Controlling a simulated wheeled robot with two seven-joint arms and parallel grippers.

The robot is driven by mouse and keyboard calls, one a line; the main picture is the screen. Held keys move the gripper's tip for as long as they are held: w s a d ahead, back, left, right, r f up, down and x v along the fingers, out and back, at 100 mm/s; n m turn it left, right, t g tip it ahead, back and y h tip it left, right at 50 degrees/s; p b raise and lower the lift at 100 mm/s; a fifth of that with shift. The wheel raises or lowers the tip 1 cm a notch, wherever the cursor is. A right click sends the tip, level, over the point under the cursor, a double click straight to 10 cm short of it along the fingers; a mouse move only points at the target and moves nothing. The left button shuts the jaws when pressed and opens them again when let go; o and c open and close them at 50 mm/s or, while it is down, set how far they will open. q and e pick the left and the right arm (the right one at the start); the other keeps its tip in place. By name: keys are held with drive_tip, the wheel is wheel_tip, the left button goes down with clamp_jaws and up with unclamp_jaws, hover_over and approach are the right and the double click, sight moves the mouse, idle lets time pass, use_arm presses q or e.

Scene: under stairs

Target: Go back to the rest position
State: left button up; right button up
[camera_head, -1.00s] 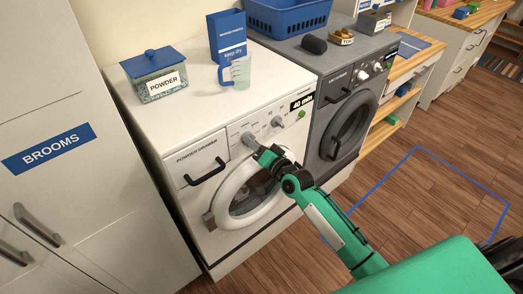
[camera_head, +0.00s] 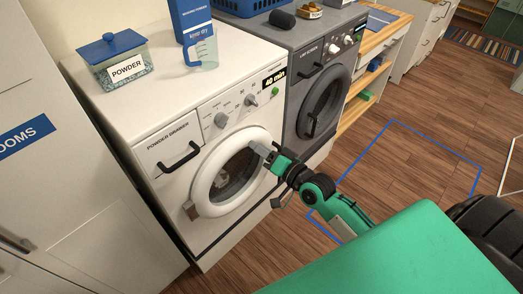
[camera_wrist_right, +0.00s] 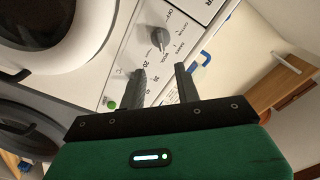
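My right gripper (camera_head: 262,150) is in front of the white washing machine (camera_head: 150,110), near the upper right of its round door (camera_head: 262,132), below the control panel. In the right wrist view the two dark fingers (camera_wrist_right: 163,85) are apart with nothing between them, and the panel lies beyond. The panel has a left knob (camera_head: 220,120), a right knob (camera_head: 250,100), a green button (camera_head: 275,91) and a display reading 40 min. My left gripper is not in view.
A dark grey machine (camera_head: 307,65) stands to the right. On the white machine are a powder box (camera_head: 122,70), a blue carton (camera_head: 191,18) and a measuring jug (camera_head: 205,50). A white cabinet (camera_head: 60,190) is at the left. The wooden floor (camera_head: 400,110) at right is clear, with blue lines.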

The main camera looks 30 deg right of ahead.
idle(0.5)
drive_tip(key=s+d+f+n+g+h, duration=0.1)
drive_tip(key=s+d+f+g, duration=0.15)
drive_tip(key=f, duration=0.95)
drive_tip(key=s+d+f+g+h, duration=0.1)
drive_tip(key=s+f+g+h, duration=0.15)
drive_tip(key=f, duration=1.05)
drive_tip(key=s+d+f+n+g+h, duration=0.1)
drive_tip(key=s+f+g, duration=0.15)
drive_tip(key=f, duration=0.95)
drive_tip(key=s+f+n+g+h, duration=0.1)
drive_tip(key=s+f+n+g, duration=0.3)
drive_tip(key=s+f, duration=1.45)
drive_tip(key=s+a+f+n+g, duration=0.1)
drive_tip(key=s+f+g, duration=0.1)
drive_tip(key=s, duration=0.7)
drive_tip(key=s+a+f+n+g, duration=0.1)
drive_tip(key=s+f, duration=0.4)
drive_tip(key=s, duration=0.5)
drive_tip(key=shift+s+n+g+h, duration=0.3)
drive_tip(key=shift+g+h, duration=0.05)
drive_tip(key=shift+g, duration=0.4)
